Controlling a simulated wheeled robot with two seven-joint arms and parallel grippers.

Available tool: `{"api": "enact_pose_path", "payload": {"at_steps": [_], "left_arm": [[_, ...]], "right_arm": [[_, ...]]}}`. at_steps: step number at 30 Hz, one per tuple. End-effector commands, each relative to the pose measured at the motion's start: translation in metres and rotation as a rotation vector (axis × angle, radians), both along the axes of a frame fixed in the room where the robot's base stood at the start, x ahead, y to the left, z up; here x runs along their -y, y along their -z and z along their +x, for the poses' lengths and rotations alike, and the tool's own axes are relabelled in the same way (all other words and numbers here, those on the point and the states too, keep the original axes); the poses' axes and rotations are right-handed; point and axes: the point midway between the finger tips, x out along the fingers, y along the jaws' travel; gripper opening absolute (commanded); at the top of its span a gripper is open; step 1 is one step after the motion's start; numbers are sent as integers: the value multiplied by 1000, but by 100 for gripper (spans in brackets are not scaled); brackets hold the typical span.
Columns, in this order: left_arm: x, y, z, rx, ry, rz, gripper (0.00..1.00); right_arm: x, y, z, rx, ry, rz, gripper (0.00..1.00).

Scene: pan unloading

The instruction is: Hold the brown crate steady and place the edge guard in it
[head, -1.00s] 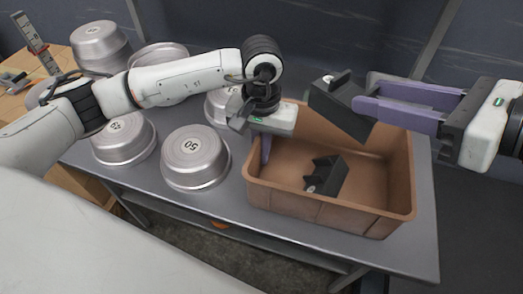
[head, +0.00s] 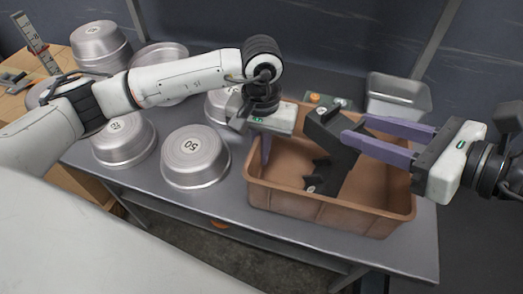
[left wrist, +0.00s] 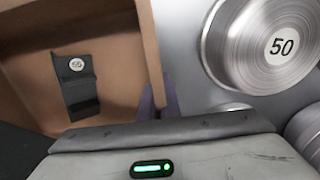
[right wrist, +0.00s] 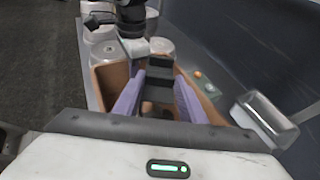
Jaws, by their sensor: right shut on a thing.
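The brown crate (head: 290,208) stands on the grey table. My left gripper (head: 266,150) is at its left wall, with its purple fingers on either side of that wall; they show close against it in the left wrist view (left wrist: 158,103). My right gripper (head: 355,131) is shut on a black edge guard (head: 328,130) and holds it tilted over the crate. The held guard also shows between the fingers in the right wrist view (right wrist: 158,92). Another black guard (head: 322,178) lies inside the crate, partly overlapped by the held one; it shows with a round label in the left wrist view (left wrist: 78,85).
Several round metal pans, one marked 50 (head: 195,160), stand upside down left of the crate. A grey metal tray (head: 398,97) and a small green panel with an orange button (head: 316,98) are behind the crate. The crate's right part looks empty.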

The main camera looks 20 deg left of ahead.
Motion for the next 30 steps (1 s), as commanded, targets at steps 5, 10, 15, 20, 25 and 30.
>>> {"api": "enact_pose_path", "payload": {"at_steps": [5,10,15,20,25,30], "left_arm": [[0,-1,0,1,0,-2,0],[0,-1,1,1,0,-2,0],[0,-1,1,2,0,-2,0],[0,-1,1,2,0,-2,0],[0,-1,1,2,0,-2,0],[0,-1,1,2,0,-2,0]], "right_arm": [[0,13,0,-2,1,1,10],[0,25,0,-1,0,0,10],[0,36,0,-1,0,0,10],[0,44,0,0,0,0,10],[0,46,0,2,1,0,10],[0,46,0,2,1,0,42]]}}
